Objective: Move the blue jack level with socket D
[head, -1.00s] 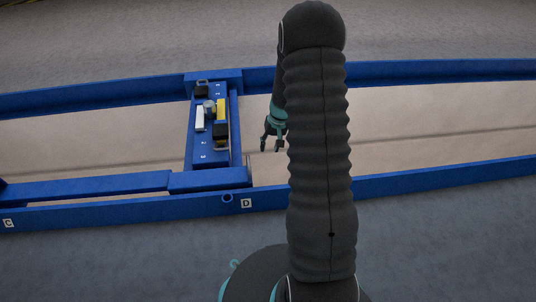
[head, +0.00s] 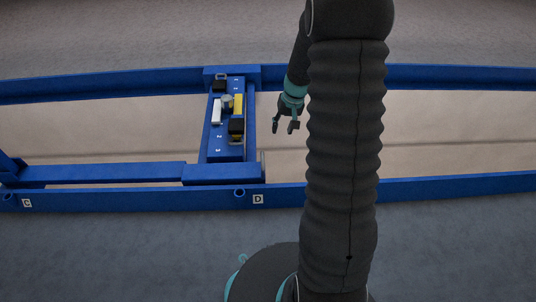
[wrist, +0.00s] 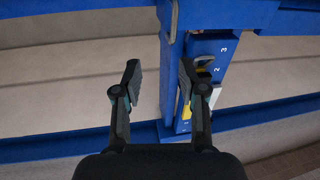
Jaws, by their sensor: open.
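The blue jack (head: 220,154) is a crosspiece between the two blue rails, bearing a small numbered panel. In the head view its front end lies behind socket D (head: 239,192), with its middle slightly left of the socket ring; the D label (head: 258,199) is just right of the ring. A thin grey handle (head: 263,162) stands at the jack's right side; a grey handle also shows in the wrist view (wrist: 170,20). My gripper (head: 284,128) is open and empty, right of the jack and apart from it. In the wrist view its fingers (wrist: 159,78) are short of the handle.
The near blue rail (head: 420,185) and far rail (head: 430,76) run across the picture. The jack carries black, white and yellow pieces. The C label (head: 27,203) is at far left. Pale floor right of the jack is clear. My arm hides part of the rails.

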